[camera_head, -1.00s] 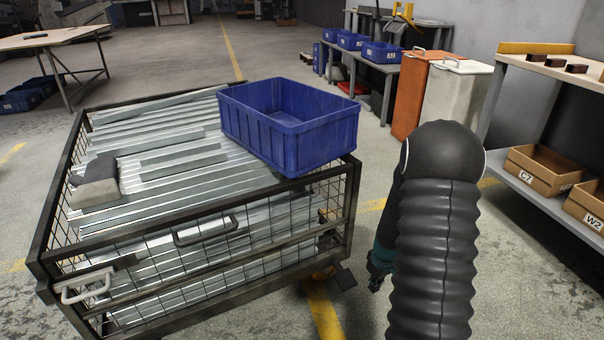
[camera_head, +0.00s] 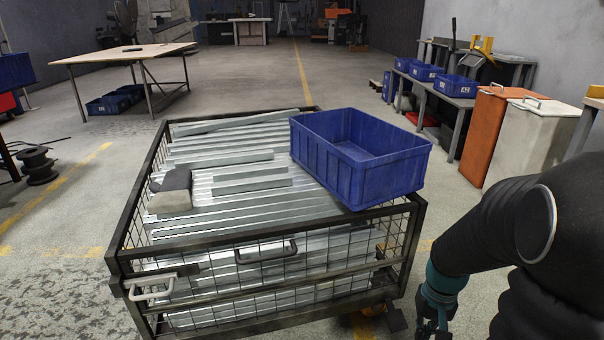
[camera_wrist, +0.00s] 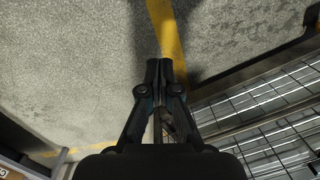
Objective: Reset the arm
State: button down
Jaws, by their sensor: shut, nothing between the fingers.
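My gripper (camera_head: 432,328) hangs low at the right of the head view, beside the right front corner of a wire cage cart and apart from it. In the wrist view my gripper (camera_wrist: 159,65) points down at the concrete floor, its fingertips together with nothing between them. The cage cart (camera_head: 280,227) holds galvanized brackets (camera_head: 215,216) laid in rows. An open blue bin (camera_head: 380,170) sits on the brackets at the cart's right side and looks empty.
An orange cabinet (camera_head: 488,130) and a white one (camera_head: 525,142) stand at the right. A bench with blue bins (camera_head: 455,86) is behind them. A wooden table (camera_head: 125,53) stands far left. The floor beyond the cart is open.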

jog(key=s+a+r+n+t+p, duration=0.1)
jog(key=s+a+r, duration=0.4)
jog(key=r, duration=0.7)
jog(key=s+a+r+n+t+p, duration=0.1)
jog(key=s+a+r+t+p, duration=0.3)
jog(key=r, duration=0.8)
jog(key=shift+s+a+r+t+h, duration=0.3)
jog(key=shift+s+a+t, duration=0.3)
jog(key=shift+s+a, duration=0.15)
jog(key=shift+a+n, duration=0.1)
jog(key=shift+n, duration=0.2)
